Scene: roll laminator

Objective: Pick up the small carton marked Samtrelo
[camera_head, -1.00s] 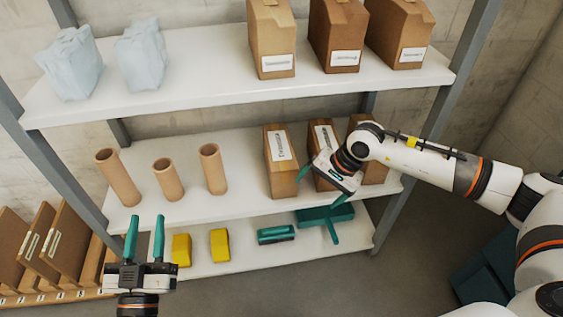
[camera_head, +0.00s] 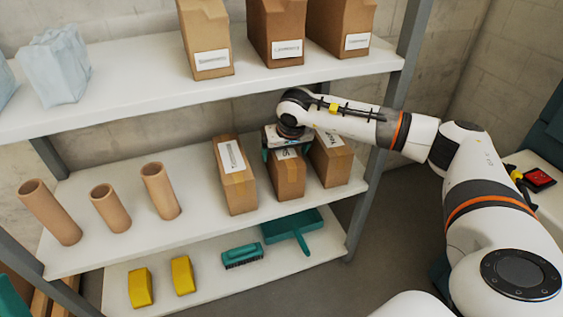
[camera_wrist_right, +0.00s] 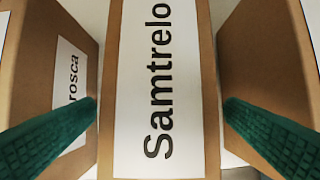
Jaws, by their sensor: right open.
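The small carton marked Samtrelo (camera_wrist_right: 160,100) fills the middle of the right wrist view, its white label facing the camera. In the head view it is the middle carton (camera_head: 288,182) of three on the middle shelf, partly covered by my gripper. My right gripper (camera_head: 286,148) is open above it. In the wrist view the teal fingers of this gripper (camera_wrist_right: 159,108) lie on either side of the carton, with no clear grip on it.
Brown cartons stand close on both sides: one at left (camera_head: 238,180) and one at right (camera_head: 332,163). The upper shelf (camera_head: 130,98) with larger bags overhangs behind. Tubes (camera_head: 160,190) stand at left. A teal dustpan (camera_head: 292,228) and brush (camera_head: 242,256) lie on the lower shelf.

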